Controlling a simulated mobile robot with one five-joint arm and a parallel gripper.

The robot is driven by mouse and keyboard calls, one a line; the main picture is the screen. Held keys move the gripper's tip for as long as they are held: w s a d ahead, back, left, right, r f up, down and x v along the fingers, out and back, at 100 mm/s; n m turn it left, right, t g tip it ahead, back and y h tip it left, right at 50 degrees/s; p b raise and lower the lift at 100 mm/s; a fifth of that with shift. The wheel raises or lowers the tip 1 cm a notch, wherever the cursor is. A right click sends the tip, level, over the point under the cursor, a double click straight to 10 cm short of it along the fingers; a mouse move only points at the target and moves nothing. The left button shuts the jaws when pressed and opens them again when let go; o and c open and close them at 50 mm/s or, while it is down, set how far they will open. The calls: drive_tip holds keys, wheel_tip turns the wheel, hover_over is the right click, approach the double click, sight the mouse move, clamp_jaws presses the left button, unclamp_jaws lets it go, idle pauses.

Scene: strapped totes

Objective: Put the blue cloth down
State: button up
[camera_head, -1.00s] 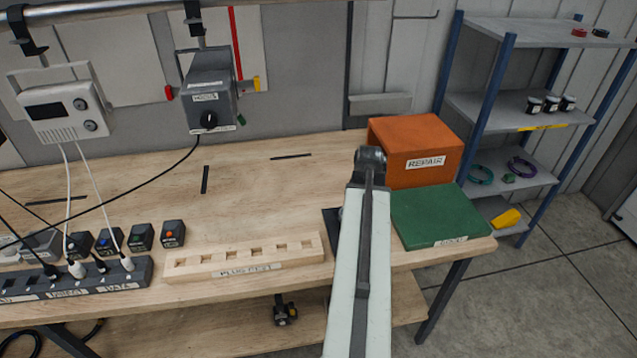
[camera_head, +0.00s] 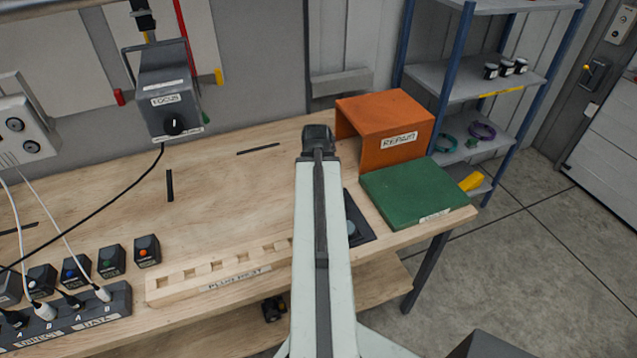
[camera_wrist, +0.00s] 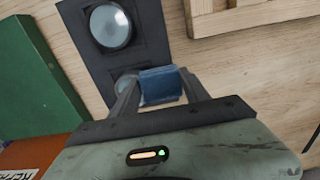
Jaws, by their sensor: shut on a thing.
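The blue cloth (camera_wrist: 160,84) is a small folded-looking blue piece between the fingers of my gripper (camera_wrist: 158,90) in the wrist view. My gripper is shut on it. The cloth is over or beside a dark plate (camera_wrist: 140,52) with a round glass lens (camera_wrist: 110,25); I cannot tell whether it touches the plate. In the head view my arm hides the cloth and the gripper's fingers. The dark plate (camera_head: 362,232) shows there just right of my arm, on the wooden bench.
A green pad (camera_head: 415,190) and an orange REPAIR box (camera_head: 383,125) are right of my arm. A wooden socket strip (camera_head: 215,278), small black blocks (camera_head: 110,260) and a cabled power strip (camera_head: 75,322) are left. A shelf (camera_head: 470,80) stands behind.

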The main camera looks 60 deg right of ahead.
drive_tip(key=w+d, duration=0.2)
drive_tip(key=d, duration=0.2)
drive_tip(key=w+d+f+b, duration=0.1)
drive_tip(key=w+d, duration=0.1)
drive_tip(key=d, duration=0.3)
drive_tip(key=w+d, duration=0.3)
drive_tip(key=d, duration=0.1)
drive_tip(key=shift+w+d+f, duration=0.1)
drive_tip(key=shift+d+f, duration=0.15)
drive_tip(key=shift+d, duration=0.15)
drive_tip(key=f+b, duration=0.2)
drive_tip(key=b, duration=0.1)
drive_tip(key=f+b, duration=0.1)
drive_tip(key=f, duration=0.1)
drive_tip(key=shift+w+d, duration=0.15)
drive_tip(key=shift+d, duration=0.1)
drive_tip(key=shift+r, duration=0.2)
drive_tip(key=shift+f, duration=0.15)
drive_tip(key=o, duration=1.2)
wheel_tip(320, 180, up, 12)
drive_tip(key=p, duration=1.2)
drive_tip(key=shift+r, duration=0.25)
